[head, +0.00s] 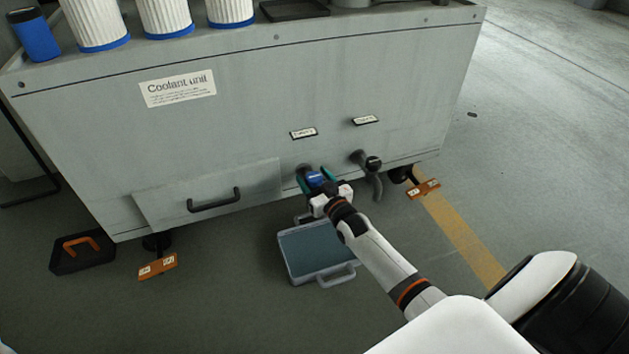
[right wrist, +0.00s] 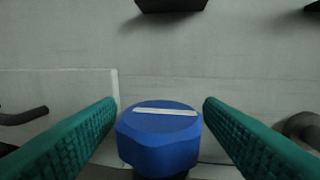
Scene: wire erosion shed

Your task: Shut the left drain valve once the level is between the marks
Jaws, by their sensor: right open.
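The left drain valve has a blue knob (head: 315,179) low on the front of the grey coolant unit (head: 250,110). In the right wrist view the blue knob (right wrist: 158,137) has a white line across its top, running nearly level. My right gripper (head: 317,181) is open, its two green fingers on either side of the knob, with gaps visible between the fingers and the knob. A second drain valve (head: 372,163) with a dark handle is to the right. My left gripper is not seen.
Two small labels (head: 303,133) sit above the valves. A drawer handle (head: 214,200) is left of the gripper. White filters (head: 166,17) stand on top.

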